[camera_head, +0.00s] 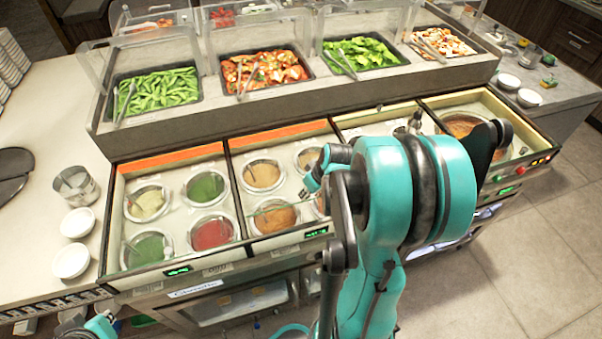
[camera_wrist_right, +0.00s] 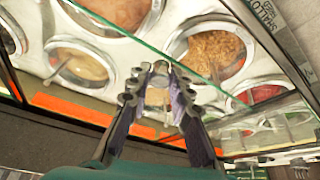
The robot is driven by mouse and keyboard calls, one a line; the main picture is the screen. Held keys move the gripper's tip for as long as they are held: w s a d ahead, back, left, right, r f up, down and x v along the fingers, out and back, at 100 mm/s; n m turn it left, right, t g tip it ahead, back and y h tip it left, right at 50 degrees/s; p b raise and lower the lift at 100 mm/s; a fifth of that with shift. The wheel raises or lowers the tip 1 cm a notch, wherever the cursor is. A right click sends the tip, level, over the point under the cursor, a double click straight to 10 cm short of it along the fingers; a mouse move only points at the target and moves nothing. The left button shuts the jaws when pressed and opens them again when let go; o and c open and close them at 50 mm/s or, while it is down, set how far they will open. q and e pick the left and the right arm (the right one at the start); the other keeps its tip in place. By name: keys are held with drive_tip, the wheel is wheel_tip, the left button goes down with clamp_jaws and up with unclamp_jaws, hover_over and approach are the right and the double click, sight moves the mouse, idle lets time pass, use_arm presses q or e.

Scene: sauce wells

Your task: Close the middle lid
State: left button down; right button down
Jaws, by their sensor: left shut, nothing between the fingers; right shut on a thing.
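The sauce counter holds several compartments of round wells under clear glass. The middle lid is a glass pane whose greenish edge (camera_wrist_right: 120,28) crosses the right wrist view, with open wells of sauce around it. My right gripper (camera_wrist_right: 160,72) is shut, its fingertips at a small grey piece by that edge, which looks like part of the lid. In the head view my right arm hides part of the middle wells and the right gripper's grip. My left gripper (camera_head: 76,332) shows only partly at the bottom left edge, shut and empty, away from the lid.
Trays of green beans (camera_head: 158,92), red food (camera_head: 265,70) and green peppers (camera_head: 362,54), with tongs, stand behind raised clear guards. White bowls (camera_head: 72,258) and a metal pot (camera_head: 75,186) are on the left counter. Orange strips (camera_head: 172,160) line the back of the wells.

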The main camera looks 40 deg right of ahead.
drive_tip(key=shift+s+a, duration=0.3)
drive_tip(key=shift+s, duration=0.35)
drive_tip(key=shift+s+a, duration=0.25)
drive_tip(key=shift+s, duration=0.4)
drive_tip(key=c, duration=1.3)
unclamp_jaws()
drive_tip(key=shift+c, duration=0.2)
drive_tip(key=v, duration=1.2)
